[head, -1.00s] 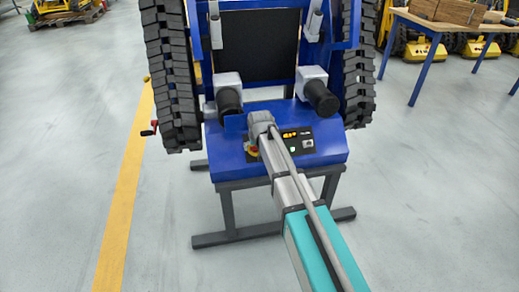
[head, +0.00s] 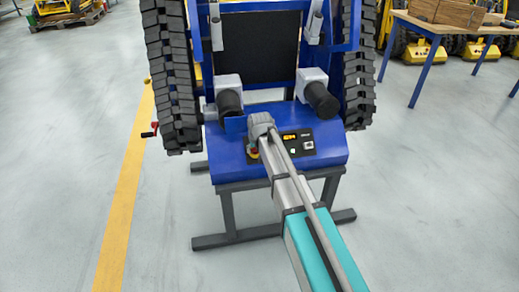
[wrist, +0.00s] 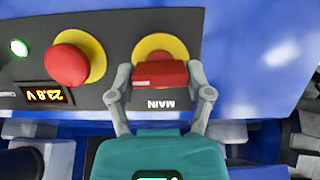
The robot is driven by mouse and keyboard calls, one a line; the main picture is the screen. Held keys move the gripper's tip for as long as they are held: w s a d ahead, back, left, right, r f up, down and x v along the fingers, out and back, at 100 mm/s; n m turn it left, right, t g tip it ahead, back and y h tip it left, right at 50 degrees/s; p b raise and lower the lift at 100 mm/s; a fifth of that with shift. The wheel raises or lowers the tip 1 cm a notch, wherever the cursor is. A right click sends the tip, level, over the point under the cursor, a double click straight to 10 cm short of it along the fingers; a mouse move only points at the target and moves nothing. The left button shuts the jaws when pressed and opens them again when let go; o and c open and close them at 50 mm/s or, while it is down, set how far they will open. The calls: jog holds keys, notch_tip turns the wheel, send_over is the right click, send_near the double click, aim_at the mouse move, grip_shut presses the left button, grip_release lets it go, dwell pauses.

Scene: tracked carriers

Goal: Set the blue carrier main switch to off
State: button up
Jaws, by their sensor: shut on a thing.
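The blue tracked carrier (head: 330,160) stands ahead in the head view, on a dark frame. In the wrist view the main switch (wrist: 160,74) has a red bar handle on a yellow disc, beside an upside-down "MAIN" label. The handle lies nearly level across that picture. My gripper (wrist: 160,84) is shut on it, one finger at each end. In the head view my arm reaches the panel's left part and hides the fingers and most of the switch.
A red mushroom button (wrist: 68,63) on yellow sits close beside the switch. A voltage display (wrist: 45,94) and a lit green lamp (wrist: 19,48) lie beyond it. Two black cylinders (head: 319,97) jut out above the panel. The floor around is open.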

jog(key=shift+d, duration=0.2)
jog(key=n+h, duration=0.1)
jog(key=n, duration=0.3)
jog(key=shift+t, duration=0.3)
jog(key=n+t+h+b, duration=0.1)
jog(key=n, duration=0.3)
jog(key=shift+f, duration=0.1)
jog(key=n+b, duration=0.1)
jog(key=n, duration=0.1)
jog(key=n+t, duration=0.1)
jog(key=n, duration=0.2)
jog(key=shift+w+t+h+b, duration=0.1)
jog(key=shift+t+h+b, duration=0.2)
jog(key=shift+h+b, duration=0.1)
jog(key=shift+w+a+n+t+b, duration=0.15)
jog(key=shift+n+t+b, duration=0.2)
jog(key=shift+n, duration=1.25)
jog(key=o, duration=1.1)
jog(key=shift+o, duration=0.2)
jog(key=shift+s, duration=0.25)
